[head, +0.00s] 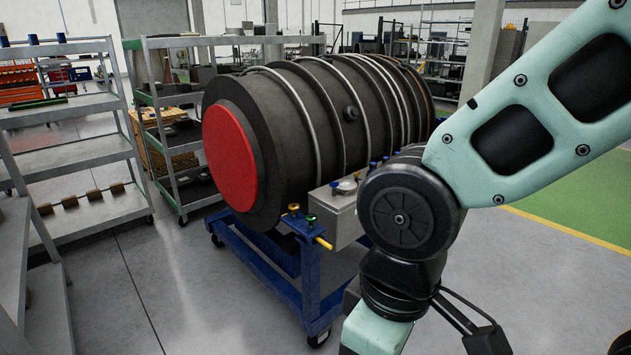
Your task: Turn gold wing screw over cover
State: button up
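A grey metal box (338,221) is mounted on the side of a large dark engine cylinder (285,120). A red round cover (229,157) closes the engine's near end. My arm crosses the right side and hides the box's right part.
The engine rests on a blue wheeled stand (262,262), with a yellow handle (323,243) sticking out near the front corner. Grey shelf carts (92,157) stand at the left. The grey floor (190,290) in front of the stand is clear.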

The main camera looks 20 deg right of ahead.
aim_at(356, 175)
jog(key=z, duration=0.45)
jog(key=i+l+u, duration=0.15)
jog(key=i, duration=0.4)
jog(key=i+l+u, duration=0.2)
jog(key=i, duration=0.35)
jog(key=i+l+u, duration=0.15)
jog(key=i, duration=0.4)
jog(key=i+l+u, duration=0.15)
jog(key=i+l, duration=0.25)
jog(key=i, duration=0.1)
